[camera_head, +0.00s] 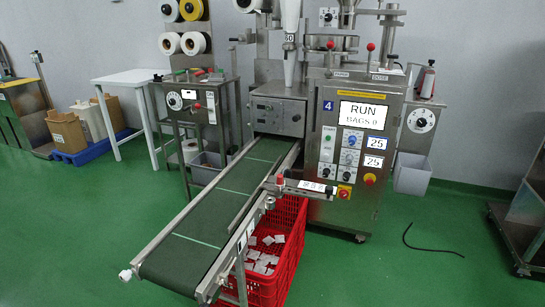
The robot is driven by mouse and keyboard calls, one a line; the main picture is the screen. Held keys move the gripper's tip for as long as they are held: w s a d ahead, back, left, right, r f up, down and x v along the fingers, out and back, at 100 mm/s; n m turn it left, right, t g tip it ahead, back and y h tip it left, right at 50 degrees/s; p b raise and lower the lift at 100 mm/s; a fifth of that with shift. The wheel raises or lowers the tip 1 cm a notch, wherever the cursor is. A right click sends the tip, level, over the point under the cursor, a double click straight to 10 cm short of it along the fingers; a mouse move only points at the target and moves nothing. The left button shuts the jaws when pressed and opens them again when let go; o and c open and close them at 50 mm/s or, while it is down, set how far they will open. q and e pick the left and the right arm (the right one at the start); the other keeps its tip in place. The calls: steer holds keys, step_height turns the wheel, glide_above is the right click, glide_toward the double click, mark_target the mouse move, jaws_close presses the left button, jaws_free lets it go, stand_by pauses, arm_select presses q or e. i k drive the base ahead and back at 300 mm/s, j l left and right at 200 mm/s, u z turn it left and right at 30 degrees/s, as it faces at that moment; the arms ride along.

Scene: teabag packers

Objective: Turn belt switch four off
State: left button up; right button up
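The packing machine (345,140) stands right of centre and carries a blue "4" label (328,106). Its display (362,115) reads "RUN" and "BAGS 0". Below it is a panel of buttons and knobs (328,152), with two small displays reading "25". A green conveyor belt (205,215) slopes from the machine toward the lower left. A small switch box (311,187) with a label sits on the belt's right side, beside a red-tipped part (280,180). Its label and setting are too small to read. Neither of my grippers is in view.
A red crate (291,255) holding white teabags stands under the belt's right side. A white table (130,80) and cardboard boxes (68,130) are at the left. A black cable or hose (425,248) lies on the green floor at the right. The floor at the front left is clear.

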mark_target(287, 174)
steer(key=i+l+u, duration=0.2)
steer(key=i, duration=0.15)
steer(key=i+l+u, duration=0.45)
steer(key=i+l, duration=0.15)
steer(key=i+l+u, duration=0.45)
steer(key=i+l, duration=0.15)
steer(key=l, duration=0.2)
steer(key=i+l+u, duration=0.25)
steer(key=l, duration=0.15)
steer(key=i+l+u, duration=0.2)
steer(key=l, duration=0.3)
steer(key=k, duration=0.05)
